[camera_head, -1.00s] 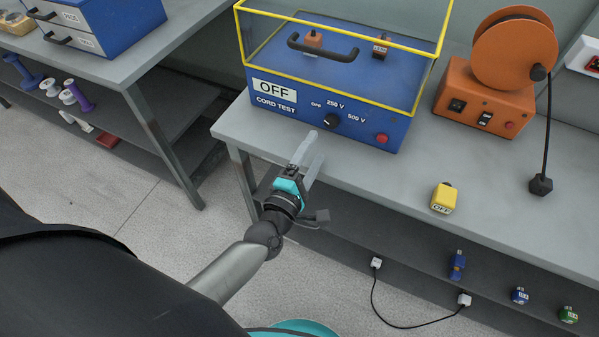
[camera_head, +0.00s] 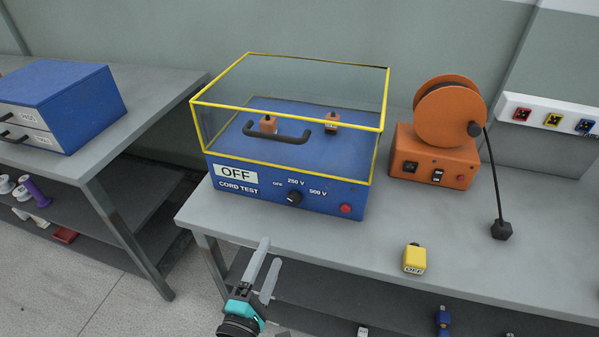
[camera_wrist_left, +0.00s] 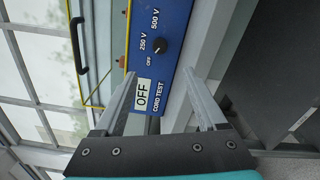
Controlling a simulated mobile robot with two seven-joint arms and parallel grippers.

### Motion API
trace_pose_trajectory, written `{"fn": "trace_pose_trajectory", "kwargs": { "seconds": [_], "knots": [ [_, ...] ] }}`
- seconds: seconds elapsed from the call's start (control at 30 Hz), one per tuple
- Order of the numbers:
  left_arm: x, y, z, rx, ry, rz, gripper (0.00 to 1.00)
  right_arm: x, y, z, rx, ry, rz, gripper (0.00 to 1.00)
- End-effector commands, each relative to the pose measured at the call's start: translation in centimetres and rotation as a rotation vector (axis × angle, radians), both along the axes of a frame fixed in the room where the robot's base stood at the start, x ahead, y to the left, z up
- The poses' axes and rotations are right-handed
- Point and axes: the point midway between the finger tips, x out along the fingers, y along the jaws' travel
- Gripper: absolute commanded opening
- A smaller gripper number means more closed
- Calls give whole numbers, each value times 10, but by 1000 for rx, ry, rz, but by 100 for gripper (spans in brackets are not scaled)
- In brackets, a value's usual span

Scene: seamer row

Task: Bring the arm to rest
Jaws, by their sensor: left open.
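My left gripper (camera_head: 264,273) is at the bottom of the head view, in front of the bench's front edge and below the cord tester. Its two fingers are apart with nothing between them. In the left wrist view the open fingers (camera_wrist_left: 163,100) show with the blue cord tester (camera_wrist_left: 171,62) beyond them. The cord tester (camera_head: 262,199) stands on the grey bench with its clear, yellow-edged cover down. Its label reads OFF, and it has a black knob (camera_head: 294,198) and a red button (camera_head: 346,208). My right gripper is not in view.
An orange reel unit (camera_head: 435,160) with a hanging black plug (camera_head: 502,230) stands right of the tester. A yellow block marked OFF (camera_head: 414,259) sits near the bench's front edge. A blue drawer cabinet (camera_head: 85,100) is on the left bench. Floor shows between the benches.

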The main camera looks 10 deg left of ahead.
Motion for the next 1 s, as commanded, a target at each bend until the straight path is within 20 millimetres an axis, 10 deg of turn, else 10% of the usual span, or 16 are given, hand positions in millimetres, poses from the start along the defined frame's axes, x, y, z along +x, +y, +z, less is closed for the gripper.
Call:
{"fn": "trace_pose_trajectory", "kwargs": {
  "seconds": [0.23, 0.47, 0.7, 1.0],
  "knots": [
    [-3, -2, -27, 110, 59, -26, 74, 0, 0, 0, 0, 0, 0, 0],
    [-41, -6, -156, 638, 341, -232, 74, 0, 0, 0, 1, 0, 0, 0],
    [-141, 6, -289, 1188, 647, -659, 74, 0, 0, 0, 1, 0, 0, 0],
    [-283, 32, -368, 1569, 835, -1292, 74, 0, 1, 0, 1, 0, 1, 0]
  ]
}}
